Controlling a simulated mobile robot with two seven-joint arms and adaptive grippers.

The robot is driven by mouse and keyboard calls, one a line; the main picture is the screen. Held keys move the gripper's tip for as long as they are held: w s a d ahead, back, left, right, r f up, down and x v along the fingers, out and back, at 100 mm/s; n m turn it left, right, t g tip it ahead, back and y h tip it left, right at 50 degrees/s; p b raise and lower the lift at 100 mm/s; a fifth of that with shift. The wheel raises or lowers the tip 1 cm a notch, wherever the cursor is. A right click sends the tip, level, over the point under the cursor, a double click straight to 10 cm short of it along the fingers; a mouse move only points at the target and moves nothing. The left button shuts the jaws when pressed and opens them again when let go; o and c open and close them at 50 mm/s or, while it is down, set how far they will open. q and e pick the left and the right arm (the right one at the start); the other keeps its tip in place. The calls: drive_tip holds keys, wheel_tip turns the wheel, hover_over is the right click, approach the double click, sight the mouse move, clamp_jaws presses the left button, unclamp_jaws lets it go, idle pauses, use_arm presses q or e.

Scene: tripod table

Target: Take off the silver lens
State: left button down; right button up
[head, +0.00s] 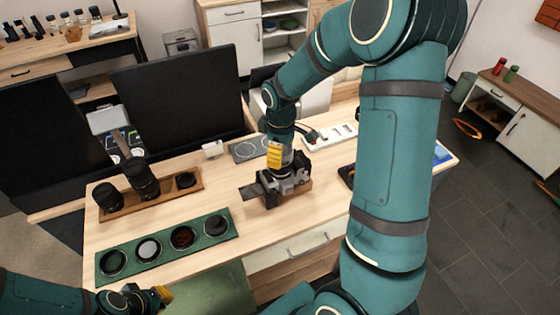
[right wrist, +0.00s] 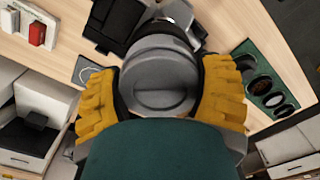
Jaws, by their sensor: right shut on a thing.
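The camera (head: 290,187) is a dark body on the table's middle, and part of it shows in the right wrist view (right wrist: 112,25). The silver lens (right wrist: 160,72) is a grey round barrel between the two yellow fingers of my right gripper (right wrist: 160,95). In the head view my right gripper (head: 276,157) comes down onto the camera from above and hides most of the lens. It is shut on the lens. The lens sits against the camera, and the joint between them is partly hidden. My left gripper (head: 150,298) is low at the left, away from the camera, its fingers unclear.
A wooden tray (head: 162,196) holds black lenses at the left. A green tray (head: 128,244) with several round items lies in front of it. Dark monitors (head: 185,105) stand behind. A white strip (head: 330,137) lies at the back right. Bare table lies between trays and camera.

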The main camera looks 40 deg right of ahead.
drive_tip(key=shift+r, duration=0.1)
drive_tip(key=shift+r+p, duration=1.9)
drive_tip(key=shift+r, duration=0.6)
